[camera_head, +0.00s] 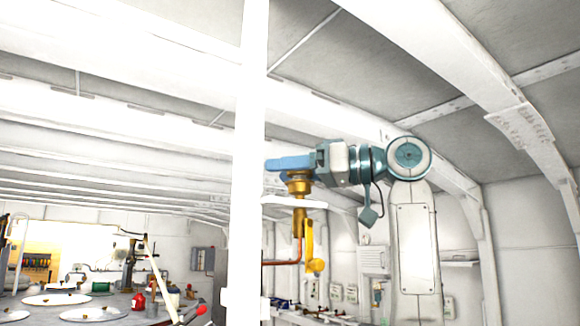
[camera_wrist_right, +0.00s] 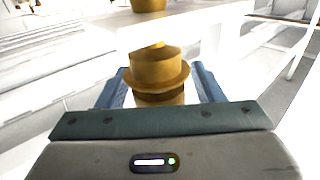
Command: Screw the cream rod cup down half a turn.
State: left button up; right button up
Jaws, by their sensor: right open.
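My right gripper (camera_head: 288,163) reaches in from the right at the middle of the head view, its blue fingers pointing left. A brass fitting (camera_head: 300,184) shows just under the fingers, above a white plate. In the right wrist view a brass, cup-like piece with a flange (camera_wrist_right: 156,72) stands between the two blue fingers of the gripper (camera_wrist_right: 160,88). The fingers are open, one on each side; I cannot tell whether they touch it. I see no clearly cream-coloured cup; this piece looks brass. Its lower part is hidden by the gripper body. My left gripper is not in view.
A white post (camera_head: 247,150) stands just left of the gripper. A copper pipe (camera_head: 299,240) and a yellow lever (camera_head: 310,245) hang below the white plate (camera_head: 293,201). A cluttered bench (camera_head: 105,302) is at lower left. Another brass piece (camera_wrist_right: 148,4) shows beyond.

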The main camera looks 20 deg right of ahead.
jog(key=c, duration=1)
jog(key=shift+m+t, duration=0.3)
jog(key=shift+t, duration=0.1)
